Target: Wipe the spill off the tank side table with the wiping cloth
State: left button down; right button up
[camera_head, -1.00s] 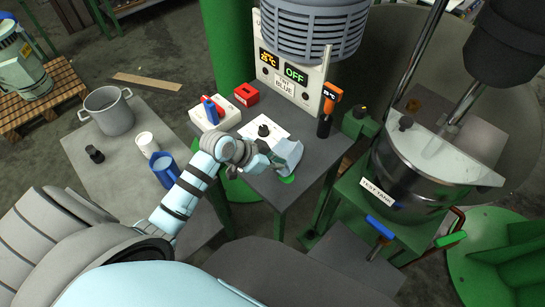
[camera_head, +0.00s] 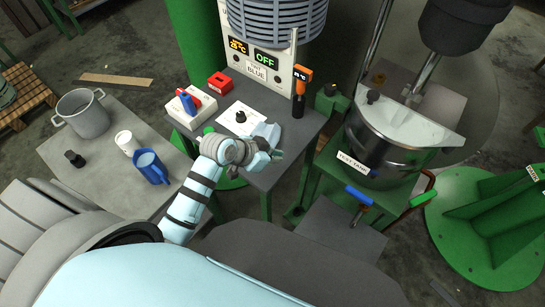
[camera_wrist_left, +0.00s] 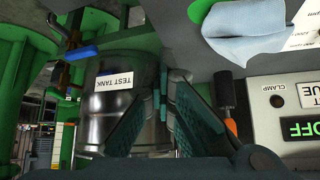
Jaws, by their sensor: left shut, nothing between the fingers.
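The pale blue wiping cloth (camera_head: 266,132) lies crumpled on the grey tank side table (camera_head: 288,168), partly over the white paper. It also shows in the left wrist view (camera_wrist_left: 245,32). My left gripper (camera_head: 279,153) is just in front of the cloth, apart from it, over the table's front part. Its fingers (camera_wrist_left: 160,93) are shut and empty. A green patch, likely the spill (camera_wrist_left: 199,10), shows beside the cloth in the wrist view. In the head view my gripper seems to hide it. My right gripper is not in view.
The white sheet with a black knob (camera_head: 240,117), a red block (camera_head: 220,82) and an orange-black thermometer (camera_head: 300,95) share the table. The test tank (camera_head: 375,150) stands close on the right. A side table with a pot (camera_head: 83,114) and blue jug (camera_head: 150,167) is left.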

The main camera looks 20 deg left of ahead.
pick_arm(q)
jog(key=shift+r, duration=2.55)
jog(key=shift+w, duration=0.1)
